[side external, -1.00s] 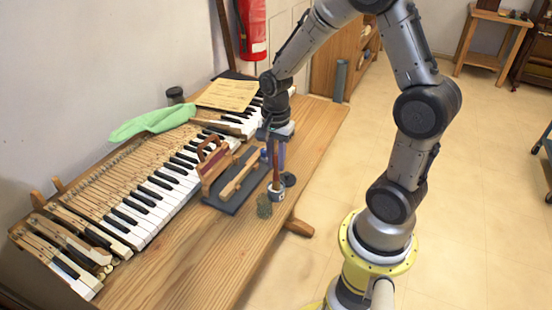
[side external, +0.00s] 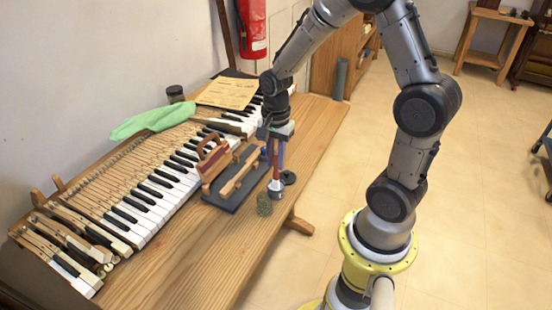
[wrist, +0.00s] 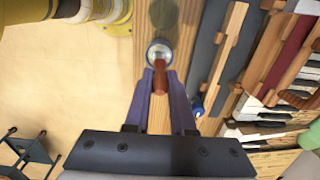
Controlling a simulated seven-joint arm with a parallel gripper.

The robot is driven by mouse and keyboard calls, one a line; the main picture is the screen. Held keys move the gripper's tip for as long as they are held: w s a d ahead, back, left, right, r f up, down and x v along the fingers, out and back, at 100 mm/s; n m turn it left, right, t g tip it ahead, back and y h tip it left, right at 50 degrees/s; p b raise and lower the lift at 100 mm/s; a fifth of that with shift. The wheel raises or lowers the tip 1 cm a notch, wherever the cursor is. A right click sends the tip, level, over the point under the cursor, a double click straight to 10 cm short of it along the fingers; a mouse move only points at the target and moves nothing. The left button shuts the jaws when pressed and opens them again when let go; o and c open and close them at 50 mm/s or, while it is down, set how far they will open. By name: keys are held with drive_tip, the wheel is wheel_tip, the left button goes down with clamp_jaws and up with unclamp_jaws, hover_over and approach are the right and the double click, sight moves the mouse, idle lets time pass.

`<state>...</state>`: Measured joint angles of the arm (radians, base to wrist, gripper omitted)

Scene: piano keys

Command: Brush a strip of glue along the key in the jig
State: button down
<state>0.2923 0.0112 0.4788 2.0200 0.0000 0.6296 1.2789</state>
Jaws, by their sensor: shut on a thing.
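My gripper (side external: 276,160) is shut on a brush with a red-brown handle (side external: 275,174), held roughly upright; the handle also shows between the fingers in the wrist view (wrist: 160,78). Its lower end meets a small round pale-rimmed pot (side external: 276,190), also in the wrist view (wrist: 159,50). The bristles are hidden, and I cannot tell whether they touch glue. The jig's dark base (side external: 222,202) lies to the left, carrying a long pale wooden key (side external: 239,174). A brown wooden piece with a handle (side external: 212,160) stands along its left side.
A round greenish item (side external: 264,204) lies by the bench's front edge, and a dark disc (side external: 288,178) lies beside the pot. The piano keyboard (side external: 150,205) runs behind the jig. A green cloth (side external: 152,122) and a paper sheet (side external: 227,94) lie farther back. The near-left bench (side external: 200,265) is clear.

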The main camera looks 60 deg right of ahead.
drive_tip(key=shift+f, duration=0.1)
drive_tip(key=shift+r, duration=3.55)
